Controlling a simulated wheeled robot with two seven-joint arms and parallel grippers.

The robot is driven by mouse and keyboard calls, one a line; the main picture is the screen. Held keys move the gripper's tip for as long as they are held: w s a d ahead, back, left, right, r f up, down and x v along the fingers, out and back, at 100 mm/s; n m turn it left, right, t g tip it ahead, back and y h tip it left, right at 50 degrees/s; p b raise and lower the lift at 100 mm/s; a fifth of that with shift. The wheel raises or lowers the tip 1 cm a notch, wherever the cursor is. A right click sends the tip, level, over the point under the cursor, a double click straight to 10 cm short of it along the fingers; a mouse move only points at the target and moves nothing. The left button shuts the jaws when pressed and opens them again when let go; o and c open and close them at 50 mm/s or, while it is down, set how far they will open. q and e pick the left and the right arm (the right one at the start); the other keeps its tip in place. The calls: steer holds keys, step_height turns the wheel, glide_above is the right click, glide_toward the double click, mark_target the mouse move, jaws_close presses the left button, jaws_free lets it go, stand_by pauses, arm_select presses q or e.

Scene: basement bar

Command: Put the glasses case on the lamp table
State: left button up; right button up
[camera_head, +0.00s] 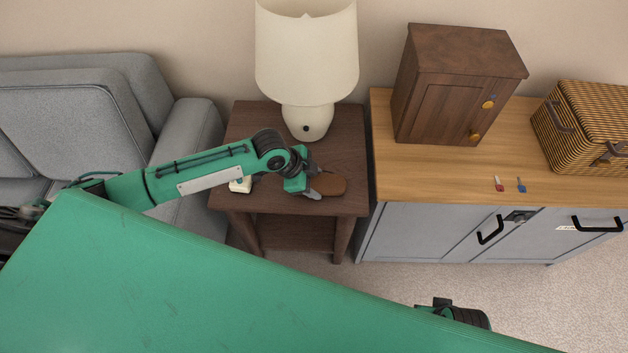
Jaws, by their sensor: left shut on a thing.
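The glasses case (330,184) is a small brown, rounded case at the tip of my left gripper (314,188). My left gripper reaches in from the left and is shut on the case. In this view the case lies over the top of the lamp table (350,143), a dark brown wooden table with a lower shelf. I cannot tell whether the case touches the tabletop. My right gripper does not show clearly; only a dark and green part of my right arm shows at the bottom right.
A cream lamp (306,55) stands at the back of the table. A small white object (240,185) sits at its left, partly behind my arm. A grey sofa (75,120) is left. At right, a cabinet (420,225) bears a wooden box (450,85) and a wicker basket (585,125).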

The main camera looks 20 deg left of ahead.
mark_target(314, 181)
arm_select(q)
steer(key=o, duration=1)
steer(key=shift+f, duration=0.1)
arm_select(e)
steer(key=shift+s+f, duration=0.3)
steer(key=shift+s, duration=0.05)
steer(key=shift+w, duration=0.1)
arm_select(q)
steer(key=v, duration=0.4)
steer(key=shift+p, duration=0.35)
steer(key=v, duration=0.8)
steer(key=shift+p, duration=0.35)
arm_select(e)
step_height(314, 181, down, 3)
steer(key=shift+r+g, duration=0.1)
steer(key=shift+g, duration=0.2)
